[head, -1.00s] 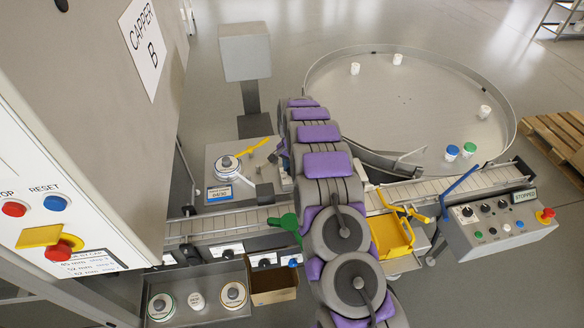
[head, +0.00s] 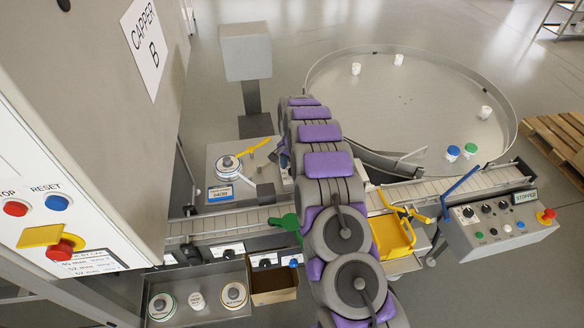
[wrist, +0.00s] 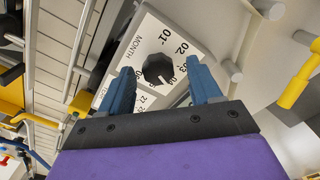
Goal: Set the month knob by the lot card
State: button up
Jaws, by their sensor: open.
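In the wrist view the black month knob (wrist: 158,69) sits on a white dial plate (wrist: 146,43) printed MONTH, with numbers such as 01, 02 and 03 around it. A small pale mark shows at the knob's lower edge; I cannot tell which number it lines up with. My gripper (wrist: 160,67) is open, its blue fingers on either side of the knob; contact is not clear. In the head view my arm hides most of the gripper and the knob. A blue-and-white card (head: 220,194), possibly the lot card, stands by the conveyor; its text is too small to read.
The conveyor (head: 460,189) runs beneath my arm. A round table (head: 400,100) with several jars lies behind. A control box (head: 497,240) reading STOPPED stands right, and the capper cabinet (head: 110,130) left. A tray (head: 215,310) and cardboard box (head: 273,297) are in front.

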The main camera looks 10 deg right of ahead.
notch_tip(320, 180, up, 17)
dwell(0.4)
dwell(0.4)
jog(key=s+a+r+n+g+b, duration=0.1)
jog(key=s+r+n+b, duration=0.25)
jog(key=s, duration=0.95)
jog(key=s+a+r+n+b, duration=0.15)
jog(key=s+r, duration=0.25)
jog(key=s, duration=0.8)
jog(key=s+d+f+n+b, duration=0.1)
jog(key=s+f+n+b, duration=0.1)
jog(key=s, duration=1.2)
jog(key=s+d+f+n+b, duration=0.1)
jog(key=s+f, duration=0.4)
jog(key=s, duration=0.9)
jog(key=shift+d+f+n+g+b, duration=0.25)
jog(key=shift+n+g+b, duration=0.2)
jog(key=shift+b, duration=0.4)
